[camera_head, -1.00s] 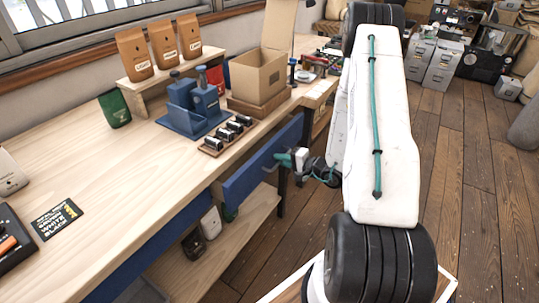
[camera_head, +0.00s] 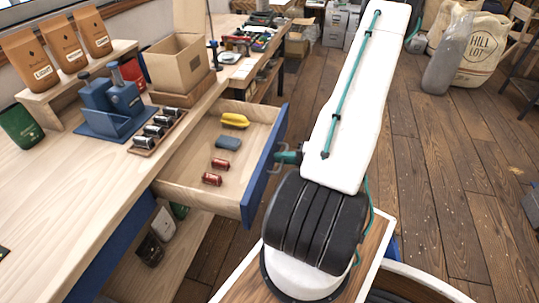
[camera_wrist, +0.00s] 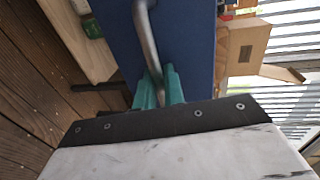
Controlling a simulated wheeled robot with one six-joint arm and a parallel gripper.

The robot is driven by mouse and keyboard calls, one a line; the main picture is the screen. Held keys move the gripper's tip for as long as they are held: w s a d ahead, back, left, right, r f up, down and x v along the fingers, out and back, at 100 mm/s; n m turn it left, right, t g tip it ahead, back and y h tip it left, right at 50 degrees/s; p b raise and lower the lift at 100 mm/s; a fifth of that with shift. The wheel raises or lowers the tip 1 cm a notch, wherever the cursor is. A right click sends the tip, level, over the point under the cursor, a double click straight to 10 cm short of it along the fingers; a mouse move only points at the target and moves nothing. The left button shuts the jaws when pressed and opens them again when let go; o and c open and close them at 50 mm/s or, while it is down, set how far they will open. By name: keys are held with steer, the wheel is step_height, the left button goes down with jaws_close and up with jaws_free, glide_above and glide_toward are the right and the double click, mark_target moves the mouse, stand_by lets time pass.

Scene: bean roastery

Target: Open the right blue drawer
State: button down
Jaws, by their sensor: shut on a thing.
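The right blue drawer (camera_head: 266,166) is pulled out from the wooden workbench, its wooden inside showing. In it lie a yellow object (camera_head: 235,120), a grey-blue object (camera_head: 228,142) and two red cylinders (camera_head: 216,171). My gripper (camera_head: 285,157) is at the outer side of the blue front. In the wrist view my gripper's teal fingers (camera_wrist: 158,88) are shut on the curved metal handle (camera_wrist: 147,35), in front of the blue drawer face (camera_wrist: 190,50).
On the bench stand a blue stand (camera_head: 112,108), a tray of small dark cylinders (camera_head: 158,130), an open cardboard box (camera_head: 178,65) and brown bags (camera_head: 62,45) on a riser.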

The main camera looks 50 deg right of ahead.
steer(key=shift+s+d, duration=0.3)
steer(key=shift+s, duration=0.35)
steer(key=c, duration=1.8)
jaws_free()
steer(key=shift+c, duration=0.2)
steer(key=v, duration=0.7)
steer(key=shift+s, duration=0.4)
steer(key=shift+d, duration=0.1)
